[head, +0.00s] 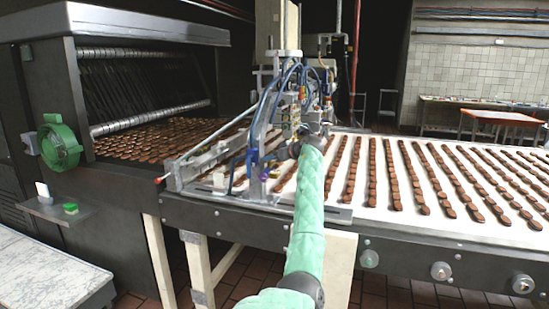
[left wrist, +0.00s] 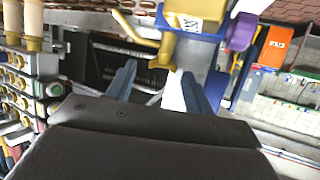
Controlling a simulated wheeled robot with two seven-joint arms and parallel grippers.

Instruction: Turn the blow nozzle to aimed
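A yellow bent tube, which looks like the blow nozzle (left wrist: 167,50), hangs from a blue and yellow block (left wrist: 193,22) in the left wrist view. A purple knob (left wrist: 242,32) sits right of it. My left gripper (left wrist: 158,73) has its two blue fingers apart, with the lower end of the tube ahead of the gap; I cannot tell whether they touch. In the head view my green-sleeved left arm reaches up to the machine head, and the left gripper (head: 272,157) is small among hoses and fittings. The nozzle is hard to pick out there. My right gripper is not in view.
A white conveyor (head: 330,185) carries rows of brown biscuits to the right. Blue hoses and metal bars of the machine head (head: 290,95) crowd around the gripper. A dark oven (head: 150,60) with a green handwheel (head: 59,146) stands left. A valve bank (left wrist: 22,90) is close by.

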